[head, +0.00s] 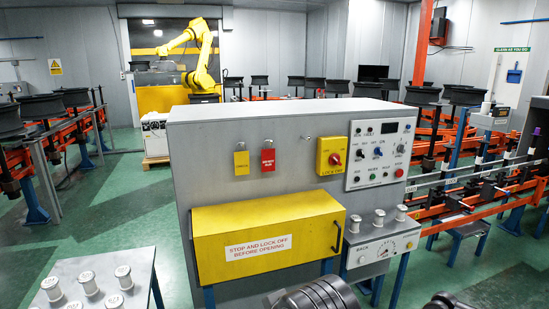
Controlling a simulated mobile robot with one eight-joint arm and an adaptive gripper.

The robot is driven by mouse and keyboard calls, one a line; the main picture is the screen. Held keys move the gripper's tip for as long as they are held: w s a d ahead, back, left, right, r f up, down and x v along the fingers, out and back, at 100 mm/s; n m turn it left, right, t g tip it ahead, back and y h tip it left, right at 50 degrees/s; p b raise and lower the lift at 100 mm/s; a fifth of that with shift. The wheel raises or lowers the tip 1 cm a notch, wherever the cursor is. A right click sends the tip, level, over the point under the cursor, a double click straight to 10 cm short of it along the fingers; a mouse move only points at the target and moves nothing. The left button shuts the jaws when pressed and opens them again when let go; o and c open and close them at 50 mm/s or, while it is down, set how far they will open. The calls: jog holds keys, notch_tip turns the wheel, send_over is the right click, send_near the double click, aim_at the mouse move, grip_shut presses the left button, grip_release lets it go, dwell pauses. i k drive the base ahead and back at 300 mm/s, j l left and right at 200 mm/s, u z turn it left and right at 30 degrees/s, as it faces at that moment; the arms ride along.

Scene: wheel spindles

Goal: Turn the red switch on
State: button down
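The red switch (334,158) is a round red knob on a yellow plate (331,169) marked "LOCK OFF". The plate is on the upper right of the grey cabinet (210,155) front, just left of a panel of small controls. Nothing covers the knob, but it is too small to tell which way it is turned.
A control panel (352,184) with several knobs and buttons adjoins the switch plate. A red tag (268,160) and a yellow tag (242,163) hang left of it. A yellow cover box (225,225) juts out below.

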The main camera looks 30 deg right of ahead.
aim_at(334, 159)
jog(key=i+l, duration=0.2)
jog(key=l, duration=0.2)
jog(key=i+l, duration=0.2)
jog(key=l, duration=0.2)
jog(key=i+l, duration=0.15)
jog(key=l, duration=0.25)
jog(key=i+j+u, duration=0.05)
